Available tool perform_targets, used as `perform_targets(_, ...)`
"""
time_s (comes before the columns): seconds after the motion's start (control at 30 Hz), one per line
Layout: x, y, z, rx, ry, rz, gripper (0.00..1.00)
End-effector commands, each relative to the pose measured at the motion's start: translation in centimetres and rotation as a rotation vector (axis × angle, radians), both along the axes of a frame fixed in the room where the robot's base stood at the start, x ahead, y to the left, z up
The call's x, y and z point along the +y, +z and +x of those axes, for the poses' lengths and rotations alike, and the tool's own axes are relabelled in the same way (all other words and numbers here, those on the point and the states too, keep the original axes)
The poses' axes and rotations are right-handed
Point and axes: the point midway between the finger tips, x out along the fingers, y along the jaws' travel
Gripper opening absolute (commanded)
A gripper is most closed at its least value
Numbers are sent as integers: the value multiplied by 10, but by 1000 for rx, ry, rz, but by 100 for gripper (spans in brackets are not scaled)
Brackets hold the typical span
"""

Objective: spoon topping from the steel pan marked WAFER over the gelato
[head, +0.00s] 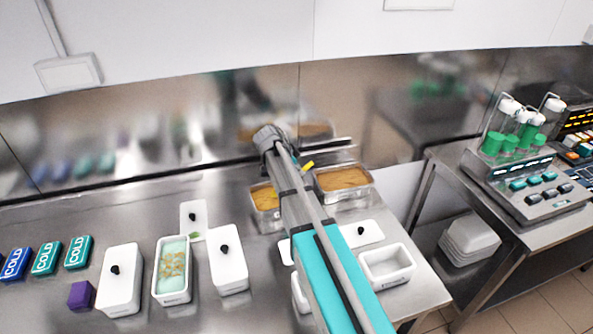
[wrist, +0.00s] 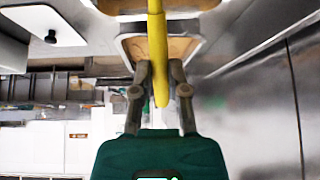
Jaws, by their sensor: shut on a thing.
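My gripper (wrist: 160,70) is shut on a yellow spoon (wrist: 158,45), whose long handle runs between the fingers in the wrist view. In the head view my arm hides the gripper, and only a small yellow piece of the spoon (head: 308,165) shows beside it. Two steel pans of brown topping, a left one (head: 268,226) and a right one (head: 345,195), stand under and beside my arm. I cannot read a WAFER label on either. The gelato (head: 174,250) is pale green in an open white tub (head: 173,297), with light brown crumbs on its surface.
Lidded white tubs (head: 121,280) (head: 229,262) flank the gelato tub. An empty white tub (head: 387,277) stands at right. Blue and teal COLD packs (head: 46,256) and a purple cube (head: 81,295) lie at left. A steel wall bounds the counter behind.

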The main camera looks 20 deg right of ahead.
Motion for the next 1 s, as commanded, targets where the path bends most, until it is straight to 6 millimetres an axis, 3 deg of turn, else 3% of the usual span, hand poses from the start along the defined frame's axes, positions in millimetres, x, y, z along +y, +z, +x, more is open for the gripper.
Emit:
perform_targets(0.47, 6, -25, -1, 0, 0, 0, 0)
perform_targets(1.0, 33, -22, -3, 0, 1, 0, 0)
